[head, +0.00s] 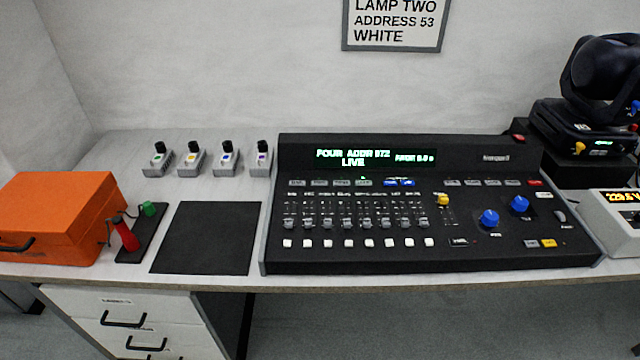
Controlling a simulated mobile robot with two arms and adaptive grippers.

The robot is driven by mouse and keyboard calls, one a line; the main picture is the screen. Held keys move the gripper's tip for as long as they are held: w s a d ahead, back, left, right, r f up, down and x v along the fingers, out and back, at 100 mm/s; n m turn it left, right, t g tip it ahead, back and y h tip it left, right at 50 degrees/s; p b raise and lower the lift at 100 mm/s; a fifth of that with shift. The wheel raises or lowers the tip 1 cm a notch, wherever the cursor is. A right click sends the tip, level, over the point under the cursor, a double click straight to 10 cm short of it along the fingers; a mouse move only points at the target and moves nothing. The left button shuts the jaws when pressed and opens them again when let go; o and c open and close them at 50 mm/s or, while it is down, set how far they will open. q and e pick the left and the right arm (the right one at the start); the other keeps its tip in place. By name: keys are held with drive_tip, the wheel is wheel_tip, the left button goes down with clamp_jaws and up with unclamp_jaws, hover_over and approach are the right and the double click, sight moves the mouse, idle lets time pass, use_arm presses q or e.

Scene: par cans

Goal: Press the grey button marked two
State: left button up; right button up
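The black lighting console (470,255) sits on the desk in the middle of the head view. A row of small grey buttons (319,183) runs under its screen at the left, with two blue buttons (399,182) at the row's right end. Another row of grey buttons (482,182) is further right, ending in a red button (535,182). Their labels are too small for me to read, so I cannot tell which is marked two. The green screen (375,158) reads "FOUR ADDR 972 LIVE". Neither of my grippers is in view.
Faders with white buttons (358,243) fill the console's front. An orange case (65,215), a black mat (207,237) and several small grey units (193,160) stand left. A black lamp (600,80) and a grey meter (615,225) stand right. A wall sign (395,22) reads "LAMP TWO ADDRESS 53 WHITE".

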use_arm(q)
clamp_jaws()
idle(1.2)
